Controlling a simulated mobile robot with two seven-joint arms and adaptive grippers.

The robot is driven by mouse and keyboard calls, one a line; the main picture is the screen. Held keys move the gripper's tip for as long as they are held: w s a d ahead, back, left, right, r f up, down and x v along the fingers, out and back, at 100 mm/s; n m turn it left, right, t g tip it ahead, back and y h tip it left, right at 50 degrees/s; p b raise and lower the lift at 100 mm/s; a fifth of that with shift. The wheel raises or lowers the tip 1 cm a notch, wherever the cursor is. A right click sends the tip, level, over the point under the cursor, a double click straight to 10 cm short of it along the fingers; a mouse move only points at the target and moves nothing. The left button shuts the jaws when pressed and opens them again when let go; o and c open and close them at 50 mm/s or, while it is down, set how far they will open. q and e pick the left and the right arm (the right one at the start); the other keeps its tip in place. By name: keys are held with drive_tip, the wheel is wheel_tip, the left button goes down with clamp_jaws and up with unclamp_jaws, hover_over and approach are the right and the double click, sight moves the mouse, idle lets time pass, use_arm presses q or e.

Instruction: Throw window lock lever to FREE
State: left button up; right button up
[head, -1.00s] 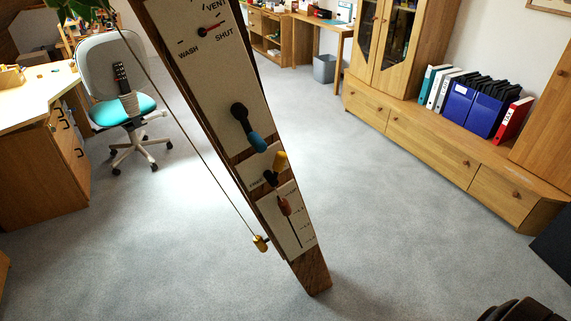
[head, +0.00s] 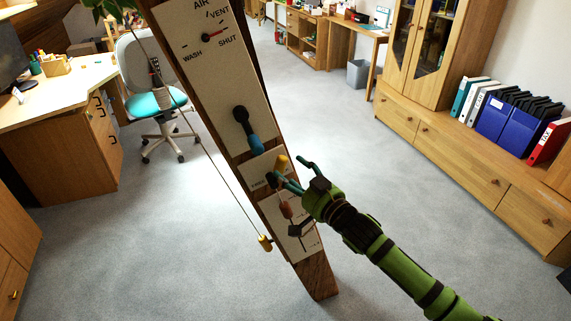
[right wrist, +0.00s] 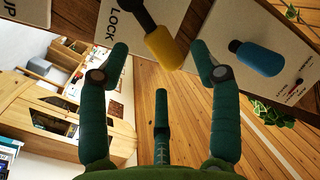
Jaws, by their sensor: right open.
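The window lock lever has a yellow handle (head: 281,163) on a dark pivot, mounted on a small white plate on the slanted timber brace (head: 318,278). Its handle points up in the head view, away from the small FREE lettering at the plate's left. In the right wrist view the yellow handle (right wrist: 165,48) lies ahead of the fingers, with LOCK lettering to its left. My right gripper (head: 289,171) is open beside the lever; its green fingers (right wrist: 160,58) are spread on either side of the handle's line. I cannot tell whether they touch it. My left gripper is out of view.
A blue-handled lever (head: 254,144) sits just above on the brace, and a red-brown slider (head: 286,209) just below. A cord with a yellow pull (head: 265,243) hangs to the left. A dial panel (head: 200,45) is higher up. Open carpet surrounds the brace.

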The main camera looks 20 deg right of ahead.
sight(282, 165)
drive_tip(key=shift+p+x, duration=0.35)
drive_tip(key=shift+x, duration=2.05)
